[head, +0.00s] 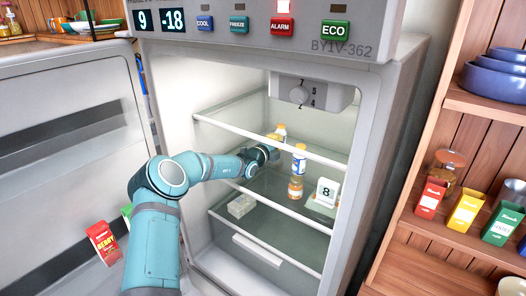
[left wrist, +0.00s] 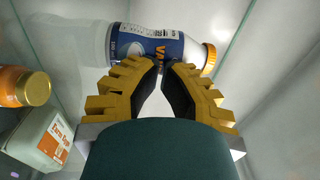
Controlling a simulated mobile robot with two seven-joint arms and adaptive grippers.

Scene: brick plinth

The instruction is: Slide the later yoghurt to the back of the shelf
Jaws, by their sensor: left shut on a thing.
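A blue and white yoghurt bottle (head: 299,160) with an orange-yellow cap stands upright on the fridge shelf. My left gripper (head: 274,155) reaches in from the left beside it. In the left wrist view the bottle (left wrist: 138,45) lies across the top of the picture, cap to the right, at the fingertips of the left gripper (left wrist: 160,68). The gripper is shut on it, though the contact is hard to see. Dates are too small to read. My right gripper is out of view.
A pale box (head: 241,206) sits at the lower left. A glass shelf (head: 232,128) spans above my arm. The open door (head: 70,140) is left.

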